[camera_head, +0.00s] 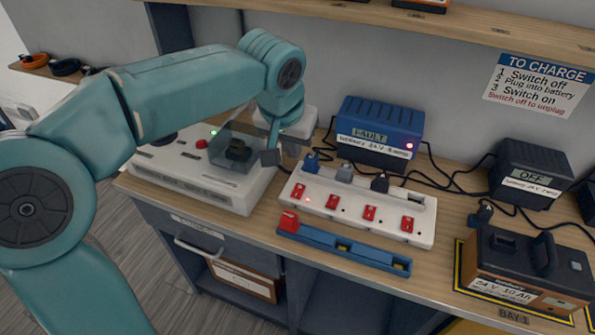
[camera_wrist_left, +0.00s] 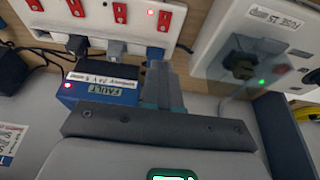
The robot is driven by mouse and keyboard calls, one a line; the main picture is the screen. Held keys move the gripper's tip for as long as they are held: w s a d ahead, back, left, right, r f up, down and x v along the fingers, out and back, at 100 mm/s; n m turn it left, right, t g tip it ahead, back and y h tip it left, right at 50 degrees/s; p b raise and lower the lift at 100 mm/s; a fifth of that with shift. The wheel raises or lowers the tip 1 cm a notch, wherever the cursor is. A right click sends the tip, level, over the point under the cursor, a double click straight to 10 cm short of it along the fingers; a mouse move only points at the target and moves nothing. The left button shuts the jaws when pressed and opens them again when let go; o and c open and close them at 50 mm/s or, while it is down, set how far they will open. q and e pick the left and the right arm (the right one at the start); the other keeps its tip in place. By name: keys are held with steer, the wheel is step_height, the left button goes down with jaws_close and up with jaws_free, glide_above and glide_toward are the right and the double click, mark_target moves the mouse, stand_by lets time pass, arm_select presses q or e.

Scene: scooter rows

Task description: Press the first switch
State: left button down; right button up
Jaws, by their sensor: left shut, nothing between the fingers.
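A white power strip (camera_head: 352,228) with a row of several red switches lies on the bench. The first switch (camera_head: 298,190) is the leftmost, with a small lit red light beside it. In the left wrist view, that switch (camera_wrist_left: 173,18) appears turned around, at the right end of the strip. My left gripper (camera_head: 270,158) is shut and empty, just behind and left of the strip, apart from the switch. Its closed fingers (camera_wrist_left: 162,82) point toward the strip's first-switch end in the wrist view. My right gripper is not in view.
A blue charger marked FAULT (camera_head: 378,132) stands behind the strip, its red light on. A white box (camera_head: 200,165) with a clear cover stands left. A blue tray (camera_head: 345,248) lies in front. A battery (camera_head: 525,265) and an OFF charger (camera_head: 530,172) are at right.

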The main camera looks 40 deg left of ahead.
arm_select(q)
steer(key=b, duration=0.2)
glide_toward(301, 186)
steer(key=x, duration=0.5)
steer(key=shift+w+f, duration=0.25)
steer(key=shift+f, duration=0.5)
